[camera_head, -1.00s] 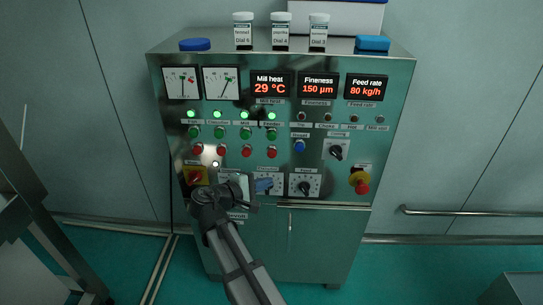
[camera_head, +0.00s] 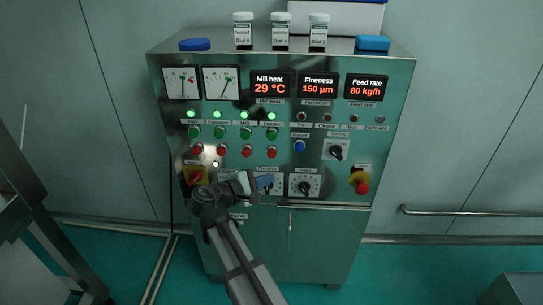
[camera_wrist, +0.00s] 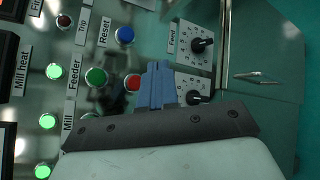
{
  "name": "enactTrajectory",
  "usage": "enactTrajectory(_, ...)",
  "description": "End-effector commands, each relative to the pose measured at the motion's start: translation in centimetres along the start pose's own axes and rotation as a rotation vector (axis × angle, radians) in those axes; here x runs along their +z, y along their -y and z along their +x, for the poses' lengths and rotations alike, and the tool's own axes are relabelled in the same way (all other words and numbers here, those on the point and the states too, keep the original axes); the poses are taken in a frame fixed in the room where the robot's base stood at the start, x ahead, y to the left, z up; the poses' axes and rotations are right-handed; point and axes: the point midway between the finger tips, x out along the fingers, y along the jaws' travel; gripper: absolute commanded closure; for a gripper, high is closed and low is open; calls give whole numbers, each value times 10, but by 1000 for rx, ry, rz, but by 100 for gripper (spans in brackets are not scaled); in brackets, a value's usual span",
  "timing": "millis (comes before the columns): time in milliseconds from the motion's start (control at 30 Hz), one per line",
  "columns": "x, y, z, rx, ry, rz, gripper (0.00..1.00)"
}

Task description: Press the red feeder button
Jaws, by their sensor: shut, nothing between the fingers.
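The red feeder button (camera_head: 272,152) is the rightmost in the row of red buttons, under the green feeder button (camera_head: 272,134). In the wrist view the red feeder button (camera_wrist: 132,83) is partly covered by my blue fingertips, beside the green button (camera_wrist: 96,77). My gripper (camera_head: 265,181) is shut and empty, in front of the panel just below the red button in the head view. It also shows in the wrist view (camera_wrist: 157,68). I cannot tell whether the fingertips touch the panel.
The Feed dial (camera_head: 305,186) is right of my gripper, and another dial is partly hidden behind it. Jars (camera_head: 280,32) stand on the cabinet.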

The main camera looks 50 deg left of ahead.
Motion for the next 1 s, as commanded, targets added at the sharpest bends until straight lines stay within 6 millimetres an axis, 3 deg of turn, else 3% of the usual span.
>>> enactTrajectory(700, -39, -38, 52, -1, 1, 0, 100)
enactTrajectory(1000, -41, -41, 57, 0, 0, 0, 100)
